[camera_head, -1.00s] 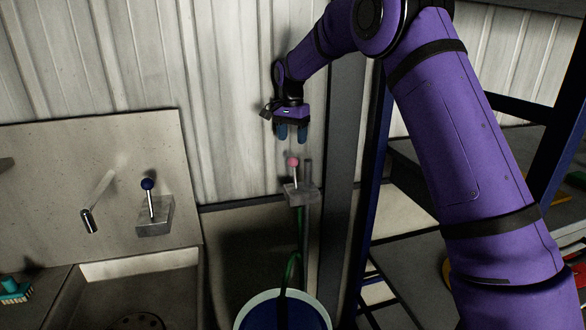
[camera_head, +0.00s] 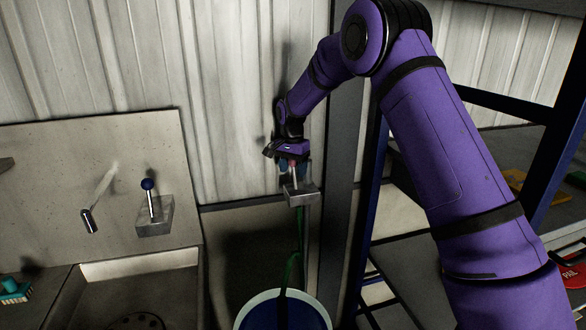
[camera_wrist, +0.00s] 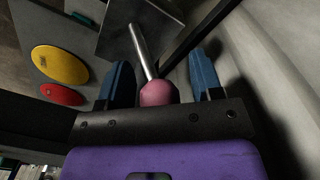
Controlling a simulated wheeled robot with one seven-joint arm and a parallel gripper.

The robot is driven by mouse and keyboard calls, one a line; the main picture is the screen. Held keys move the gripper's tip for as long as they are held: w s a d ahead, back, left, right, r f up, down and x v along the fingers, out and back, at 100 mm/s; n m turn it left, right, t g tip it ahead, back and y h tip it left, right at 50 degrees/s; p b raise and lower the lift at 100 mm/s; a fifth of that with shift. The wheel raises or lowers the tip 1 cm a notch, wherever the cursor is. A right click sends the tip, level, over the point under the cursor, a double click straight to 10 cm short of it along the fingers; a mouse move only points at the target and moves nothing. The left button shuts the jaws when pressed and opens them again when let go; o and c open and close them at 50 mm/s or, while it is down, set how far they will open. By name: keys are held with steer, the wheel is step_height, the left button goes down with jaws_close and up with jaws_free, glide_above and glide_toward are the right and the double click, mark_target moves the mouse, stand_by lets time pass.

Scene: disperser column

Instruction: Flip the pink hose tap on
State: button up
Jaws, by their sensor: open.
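The pink hose tap is a lever with a pink ball knob (camera_wrist: 158,93) on a metal rod, rising from a grey box (camera_head: 300,194) beside the dark post. A green hose (camera_head: 300,240) hangs below the box. My gripper (camera_head: 292,166) is at the top of the lever, its fingers largely hidden behind the knob and hand in the head view. In the wrist view my gripper (camera_wrist: 165,85) is open, with a blue finger on each side of the knob and rod. Gaps show on both sides of the knob.
A second lever with a blue knob (camera_head: 148,184) stands on the sink panel at the left. A blue bucket (camera_head: 284,312) stands below the hose. The dark post (camera_head: 340,150) and blue shelving (camera_head: 376,160) are close on the right.

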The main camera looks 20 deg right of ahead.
mark_target(294, 174)
steer(key=shift+c, duration=0.2)
jaws_close()
steer(key=shift+r, duration=0.1)
steer(key=shift+s+a+r+t, duration=0.1)
steer(key=shift+s+r+t, duration=0.1)
steer(key=shift+s+t, duration=0.3)
steer(key=shift+s+r+t, duration=0.15)
steer(key=shift+s+t, duration=0.05)
steer(key=shift+t, duration=0.5)
steer(key=s+t, duration=0.1)
steer(key=t, duration=0.1)
steer(key=shift+s+r+t, duration=0.15)
steer(key=shift+s+t, duration=0.15)
steer(key=shift+s, duration=0.1)
steer(key=shift+s+t, duration=0.75)
steer(key=shift+t, duration=0.45)
steer(key=shift+s+t, duration=0.7)
steer(key=shift+t, duration=0.7)
